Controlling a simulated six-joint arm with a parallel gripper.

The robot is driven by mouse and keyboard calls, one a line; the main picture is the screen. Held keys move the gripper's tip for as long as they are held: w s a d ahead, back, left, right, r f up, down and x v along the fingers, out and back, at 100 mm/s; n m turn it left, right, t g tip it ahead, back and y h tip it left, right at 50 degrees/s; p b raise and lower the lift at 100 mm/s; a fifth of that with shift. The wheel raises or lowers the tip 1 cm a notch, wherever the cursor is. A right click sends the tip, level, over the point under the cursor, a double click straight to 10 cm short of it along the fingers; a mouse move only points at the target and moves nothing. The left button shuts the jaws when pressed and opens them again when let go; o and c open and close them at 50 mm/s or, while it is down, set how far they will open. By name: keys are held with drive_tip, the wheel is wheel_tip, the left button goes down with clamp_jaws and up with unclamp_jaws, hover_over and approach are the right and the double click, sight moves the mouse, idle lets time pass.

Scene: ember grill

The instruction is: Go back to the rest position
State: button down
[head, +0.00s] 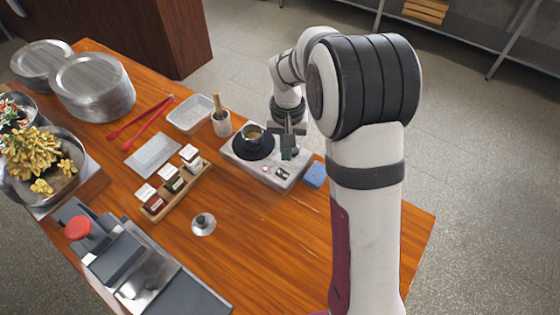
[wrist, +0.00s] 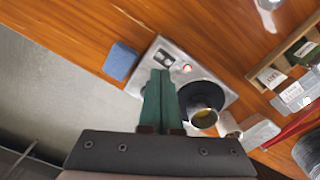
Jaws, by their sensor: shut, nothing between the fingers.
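My gripper (head: 289,148) is shut and empty, with its green fingers together. It hangs over the right part of the metal hot plate (head: 240,160), beside a small pot (head: 254,132) that stands on the plate's round black disc. In the wrist view the closed fingers (wrist: 160,78) point over the plate's body, apart from the pot (wrist: 203,115). The pot has something yellowish inside. I cannot tell how far above the plate the fingertips are.
A blue sponge (head: 315,174) lies right of the plate. A mortar (head: 221,124), a white tray (head: 190,114), a spice rack (head: 174,190) and a metal lid (head: 203,224) stand left of it. Red tongs (head: 143,121) lie farther left. The table's right front is clear.

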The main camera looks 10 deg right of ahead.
drive_tip(key=s+a+r+m+y, duration=0.1)
drive_tip(key=s+r, duration=0.4)
drive_tip(key=s, duration=0.3)
drive_tip(key=s+a+r, duration=0.1)
drive_tip(key=s+r, duration=0.4)
drive_tip(key=s, duration=0.2)
drive_tip(key=s+a+m, duration=0.1)
drive_tip(key=s, duration=1.2)
drive_tip(key=shift+s+a+f+m+y, duration=0.25)
drive_tip(key=shift+s+f+m+y, duration=0.05)
drive_tip(key=shift+f+y, duration=0.1)
